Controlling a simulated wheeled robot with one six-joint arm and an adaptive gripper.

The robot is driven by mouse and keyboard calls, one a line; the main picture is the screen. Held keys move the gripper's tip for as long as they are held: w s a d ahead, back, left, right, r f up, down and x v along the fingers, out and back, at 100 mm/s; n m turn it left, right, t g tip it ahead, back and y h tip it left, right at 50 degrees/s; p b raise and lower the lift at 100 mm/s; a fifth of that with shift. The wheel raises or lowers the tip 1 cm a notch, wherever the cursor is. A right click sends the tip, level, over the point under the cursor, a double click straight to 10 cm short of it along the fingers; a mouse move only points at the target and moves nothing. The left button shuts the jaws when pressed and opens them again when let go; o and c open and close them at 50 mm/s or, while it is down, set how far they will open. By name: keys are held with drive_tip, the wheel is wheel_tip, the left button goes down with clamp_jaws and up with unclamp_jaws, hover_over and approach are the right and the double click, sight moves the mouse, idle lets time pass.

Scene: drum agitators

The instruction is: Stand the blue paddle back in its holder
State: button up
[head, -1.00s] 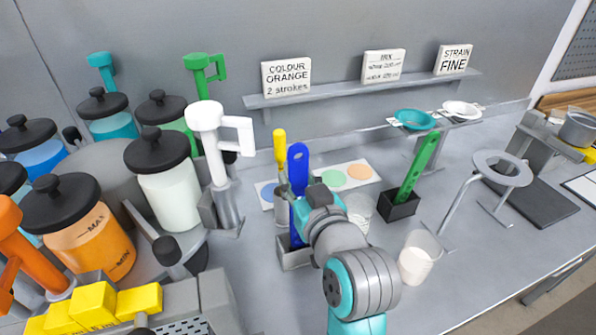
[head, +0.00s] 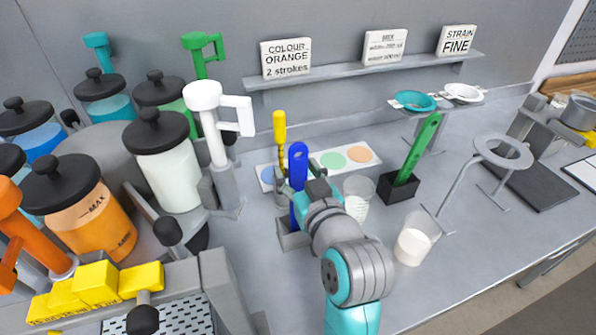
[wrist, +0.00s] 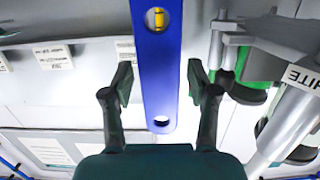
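The blue paddle (head: 299,172) stands nearly upright, its lower end in the grey holder (head: 291,240) behind my arm. My gripper (head: 303,190) is at its upper part, partly hidden by my own wrist in the head view. In the wrist view the blue paddle (wrist: 158,60) runs between my two fingers (wrist: 161,82). A gap shows on each side, so the gripper is open around the paddle and not clamping it. How deep the paddle sits in the holder is hidden.
A yellow-handled tool (head: 280,135) stands just behind the paddle. A green paddle (head: 418,150) leans in a black holder (head: 398,188) to the right. A clear cup (head: 357,190) and a white-filled cup (head: 412,243) stand near my arm. A white-topped dispenser (head: 205,97) stands left.

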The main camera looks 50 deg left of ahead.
drive_tip(key=shift+d, duration=0.15)
drive_tip(key=v, duration=1.1)
drive_tip(key=shift+s+d, duration=0.2)
drive_tip(key=shift+d, duration=0.15)
idle(0.3)
